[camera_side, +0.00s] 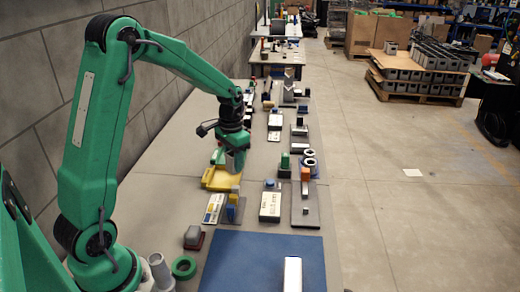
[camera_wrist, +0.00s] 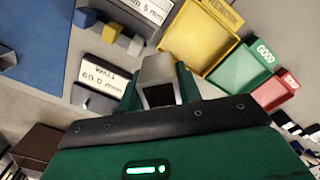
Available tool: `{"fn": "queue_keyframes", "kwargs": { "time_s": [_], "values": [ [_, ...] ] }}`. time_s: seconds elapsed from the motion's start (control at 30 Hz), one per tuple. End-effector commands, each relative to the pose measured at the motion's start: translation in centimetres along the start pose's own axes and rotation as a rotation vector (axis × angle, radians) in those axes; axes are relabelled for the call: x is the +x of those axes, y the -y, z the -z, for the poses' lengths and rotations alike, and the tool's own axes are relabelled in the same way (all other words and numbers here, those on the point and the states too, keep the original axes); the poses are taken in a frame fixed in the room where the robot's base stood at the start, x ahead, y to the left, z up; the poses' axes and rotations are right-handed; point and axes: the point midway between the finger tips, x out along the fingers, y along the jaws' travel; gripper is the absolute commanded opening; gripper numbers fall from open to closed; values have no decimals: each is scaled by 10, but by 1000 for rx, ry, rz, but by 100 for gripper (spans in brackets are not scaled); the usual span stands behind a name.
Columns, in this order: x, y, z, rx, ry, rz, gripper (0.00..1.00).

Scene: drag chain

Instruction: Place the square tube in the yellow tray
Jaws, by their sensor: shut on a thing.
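A grey, hollow square tube (camera_wrist: 156,70) sits between the green fingers of my gripper (camera_wrist: 159,88), its dark open end facing the wrist camera. In the side view my gripper (camera_side: 235,147) is shut on the tube (camera_side: 239,161) and points down over the yellow tray's area. The yellow tray (camera_wrist: 207,62), marked REWORK, shows in the wrist view just right of and beyond the tube. In the side view the tray (camera_side: 216,182) lies on the bench under the gripper. Its inside looks empty where it shows. The gap between tube and tray is hard to judge.
A green tray (camera_wrist: 239,68) marked GOOD and a red tray (camera_wrist: 276,90) stand beside the yellow one. Gauge blocks with mm labels (camera_wrist: 103,75) lie left of the tube. A blue mat (camera_side: 250,262) covers the near bench. A wall runs along the left.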

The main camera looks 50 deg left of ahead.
Motion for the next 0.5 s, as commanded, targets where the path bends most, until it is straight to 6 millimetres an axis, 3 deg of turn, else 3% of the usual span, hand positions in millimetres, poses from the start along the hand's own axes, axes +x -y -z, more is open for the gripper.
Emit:
{"fn": "queue_keyframes", "kwargs": {
  "time_s": [0.3,0.5],
  "values": [
    [30,51,5,-2,-1,0,0],
    [39,66,7,1,-2,1,0]
  ]
}}
